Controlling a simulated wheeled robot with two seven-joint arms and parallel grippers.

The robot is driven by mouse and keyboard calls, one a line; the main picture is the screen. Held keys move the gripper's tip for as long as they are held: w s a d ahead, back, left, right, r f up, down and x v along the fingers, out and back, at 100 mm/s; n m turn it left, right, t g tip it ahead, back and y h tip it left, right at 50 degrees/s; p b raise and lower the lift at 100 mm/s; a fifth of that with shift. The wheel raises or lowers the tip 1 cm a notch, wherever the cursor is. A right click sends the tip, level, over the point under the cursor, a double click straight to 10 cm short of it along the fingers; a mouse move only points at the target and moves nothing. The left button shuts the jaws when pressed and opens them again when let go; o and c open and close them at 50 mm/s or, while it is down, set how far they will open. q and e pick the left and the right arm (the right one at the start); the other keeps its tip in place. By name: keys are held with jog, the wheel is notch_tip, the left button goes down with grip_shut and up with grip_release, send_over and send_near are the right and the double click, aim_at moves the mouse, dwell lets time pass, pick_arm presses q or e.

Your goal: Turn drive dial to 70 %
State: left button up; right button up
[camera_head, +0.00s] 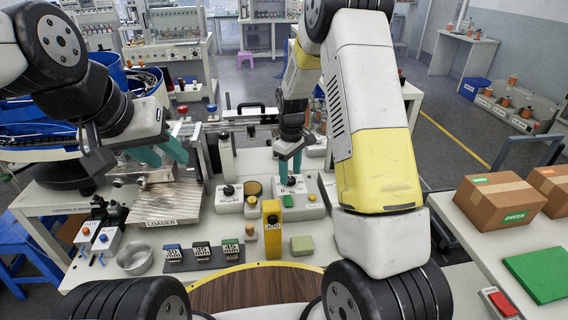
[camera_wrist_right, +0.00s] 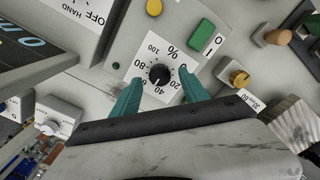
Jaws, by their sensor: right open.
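The drive dial is a black round knob (camera_wrist_right: 159,74) on a white percent scale marked 20 to 100, in the right wrist view. Its pale mark seems to point toward the 40 to 60 side; I cannot read it exactly. My right gripper (camera_head: 290,165) is open above the dial's grey box (camera_head: 313,210) in the head view. In the wrist view its teal fingers stand on either side of the knob, with no clear contact. My left gripper (camera_head: 162,153) is above the loader plate, far left of the dial, with its teal fingers apart and empty.
A green button (camera_wrist_right: 201,39) and a yellow button (camera_wrist_right: 154,7) sit close to the dial. The loader plate (camera_head: 168,203), a metal bowl (camera_head: 135,260) and number tags lie left.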

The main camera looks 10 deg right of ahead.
jog(key=shift+f, duration=0.85)
grip_shut()
jog(key=shift+m, duration=0.3)
jog(key=m, duration=0.9)
jog(key=shift+m, duration=0.4)
